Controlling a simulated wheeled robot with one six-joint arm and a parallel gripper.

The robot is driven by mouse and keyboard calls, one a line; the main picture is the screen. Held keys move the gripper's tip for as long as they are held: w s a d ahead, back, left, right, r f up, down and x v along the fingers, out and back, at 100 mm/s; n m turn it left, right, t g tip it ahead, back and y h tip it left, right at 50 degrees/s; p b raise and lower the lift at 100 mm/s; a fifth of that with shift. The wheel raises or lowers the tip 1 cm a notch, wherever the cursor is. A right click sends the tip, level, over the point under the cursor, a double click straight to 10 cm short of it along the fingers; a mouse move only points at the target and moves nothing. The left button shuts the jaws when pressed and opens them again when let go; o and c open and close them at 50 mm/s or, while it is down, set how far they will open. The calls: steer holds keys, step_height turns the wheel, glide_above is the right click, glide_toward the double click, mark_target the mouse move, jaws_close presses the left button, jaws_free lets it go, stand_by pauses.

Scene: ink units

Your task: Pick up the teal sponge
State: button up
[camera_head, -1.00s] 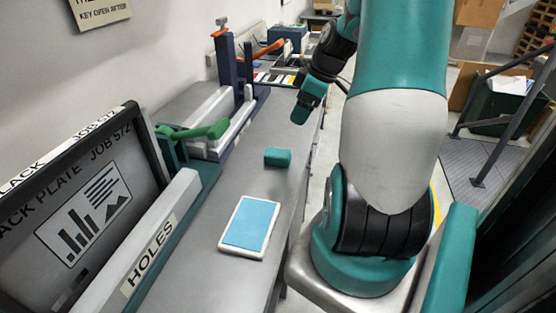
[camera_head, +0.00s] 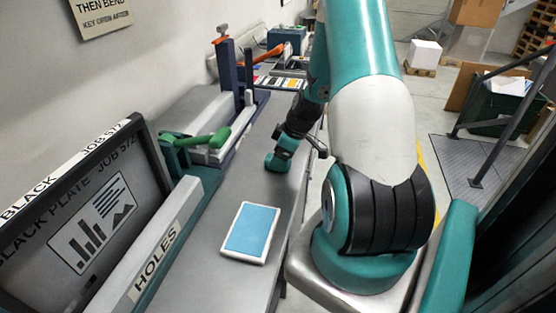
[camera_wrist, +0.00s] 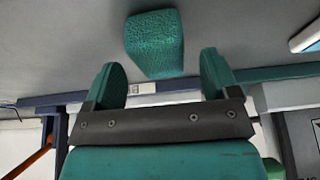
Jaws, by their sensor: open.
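The teal sponge (camera_wrist: 155,43) is a textured block lying on the grey bench top. In the wrist view it shows just past my fingertips, roughly in line with the gap between them. My gripper (camera_wrist: 160,62) is open, with one teal finger to each side and nothing held. The sponge appears apart from both fingers. In the head view my gripper (camera_head: 281,158) is low over the bench where the sponge lies. Gripper and sponge are both teal there and overlap, so I cannot separate them clearly.
A blue pad with a white border (camera_head: 251,232) lies nearer on the bench (camera_head: 215,205). A green-handled clamp (camera_head: 205,140) and a blue post (camera_head: 227,70) stand to the left. A HOLES rail (camera_head: 155,250) and a framed black plate (camera_head: 75,220) are at front left.

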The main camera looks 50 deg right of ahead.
steer(key=shift+x, duration=1.15)
steer(key=c, duration=1)
steer(key=shift+r, duration=0.1)
step_height(320, 180, up, 20)
steer(key=b, duration=0.2)
